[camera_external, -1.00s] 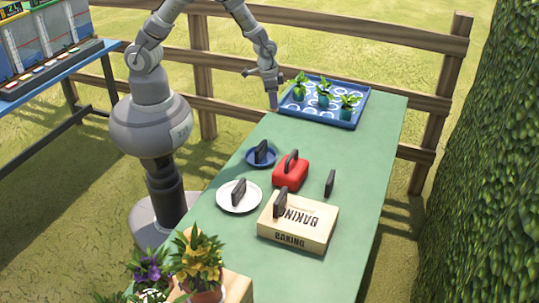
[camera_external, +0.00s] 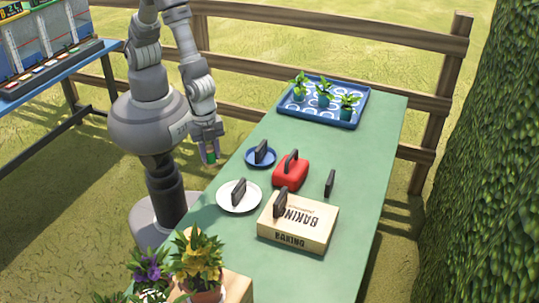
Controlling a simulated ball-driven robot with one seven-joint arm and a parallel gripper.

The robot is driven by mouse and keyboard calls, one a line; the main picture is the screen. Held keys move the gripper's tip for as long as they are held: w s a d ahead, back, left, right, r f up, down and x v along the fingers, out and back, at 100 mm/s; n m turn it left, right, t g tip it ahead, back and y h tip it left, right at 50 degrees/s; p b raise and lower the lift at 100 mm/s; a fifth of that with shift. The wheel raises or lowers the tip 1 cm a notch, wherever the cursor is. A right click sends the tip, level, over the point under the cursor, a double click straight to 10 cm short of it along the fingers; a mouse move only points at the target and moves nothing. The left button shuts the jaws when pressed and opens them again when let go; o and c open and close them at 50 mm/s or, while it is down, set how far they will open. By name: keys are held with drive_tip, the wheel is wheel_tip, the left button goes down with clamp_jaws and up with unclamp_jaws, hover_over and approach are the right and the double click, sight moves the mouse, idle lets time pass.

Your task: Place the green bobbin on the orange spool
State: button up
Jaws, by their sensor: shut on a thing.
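My gripper (camera_external: 209,155) hangs pointing down just off the table's left edge, left of the blue plate (camera_external: 258,161). It is shut on a small piece (camera_external: 211,156) with green and reddish parts. The piece is too small and too covered by the fingers to tell whether it is the green bobbin. I cannot make out an orange spool on the table.
The green table (camera_external: 339,217) holds a white plate (camera_external: 227,204), a red box with a handle (camera_external: 288,178), a baking box (camera_external: 297,228) and an upright dark piece (camera_external: 330,183). A blue plant tray (camera_external: 345,121) stands at the back, flowers (camera_external: 196,260) in front. The right side is clear.

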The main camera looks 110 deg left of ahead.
drive_tip(key=s+d+m, duration=0.5)
drive_tip(key=s+d, duration=0.3)
drive_tip(key=d, duration=0.1)
drive_tip(key=b, duration=0.3)
hover_over(192, 236)
drive_tip(key=shift+h, duration=0.3)
drive_tip(key=f, duration=0.6)
drive_tip(key=shift+s+a+f, duration=0.15)
drive_tip(key=shift+s+a, duration=0.05)
drive_tip(key=shift+a, duration=0.15)
wheel_tip(192, 236, down, 4)
drive_tip(key=shift+r+g+b, duration=0.15)
drive_tip(key=shift+g+b, duration=0.15)
drive_tip(key=shift+b, duration=0.55)
drive_tip(key=shift+r, duration=0.15)
drive_tip(key=o, duration=1)
